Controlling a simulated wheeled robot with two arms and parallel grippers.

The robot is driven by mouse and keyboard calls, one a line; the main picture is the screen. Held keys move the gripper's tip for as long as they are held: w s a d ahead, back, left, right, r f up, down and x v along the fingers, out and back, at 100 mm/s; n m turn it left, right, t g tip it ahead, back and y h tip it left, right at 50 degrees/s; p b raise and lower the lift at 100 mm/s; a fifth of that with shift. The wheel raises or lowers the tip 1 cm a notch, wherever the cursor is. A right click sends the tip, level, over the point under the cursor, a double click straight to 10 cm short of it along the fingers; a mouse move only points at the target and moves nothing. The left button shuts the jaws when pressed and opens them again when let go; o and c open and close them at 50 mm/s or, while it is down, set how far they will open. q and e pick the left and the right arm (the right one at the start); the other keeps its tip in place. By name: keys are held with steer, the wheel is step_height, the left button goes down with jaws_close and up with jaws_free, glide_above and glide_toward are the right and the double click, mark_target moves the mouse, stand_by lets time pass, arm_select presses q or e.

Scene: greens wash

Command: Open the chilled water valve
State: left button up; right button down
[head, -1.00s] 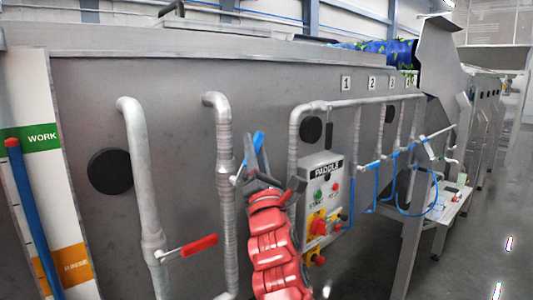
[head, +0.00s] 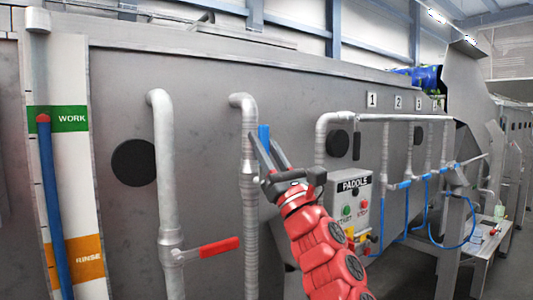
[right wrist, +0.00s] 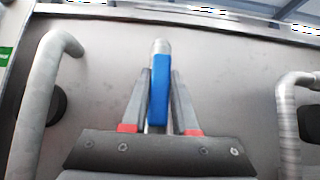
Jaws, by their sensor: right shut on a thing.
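The blue valve handle (head: 264,136) stands roughly upright at the second vertical pipe (head: 250,220) on the steel tank wall. My right gripper (head: 262,148) reaches up from below and is shut on this handle. In the right wrist view the blue handle (right wrist: 160,90) lies between the two grey fingers (right wrist: 159,100), pointing up along the pipe. The valve body behind the gripper is partly hidden. My left gripper is not in view.
A red valve handle (head: 219,247) sticks out to the right from the left pipe (head: 167,150). A PADDLE control box (head: 348,200) is right of my arm. Thin blue hoses (head: 426,205) hang farther right. A blue level tube (head: 55,210) stands at the far left.

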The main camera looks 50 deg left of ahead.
steer(key=shift+r, duration=0.15)
steer(key=c, duration=0.7)
jaws_free()
steer(key=shift+f, duration=0.2)
steer(key=shift+d+f, duration=0.15)
steer(key=shift+f, duration=0.1)
steer(key=shift+b+v, duration=1.85)
steer(key=shift+v, duration=6.45)
steer(key=shift+d+r, duration=0.1)
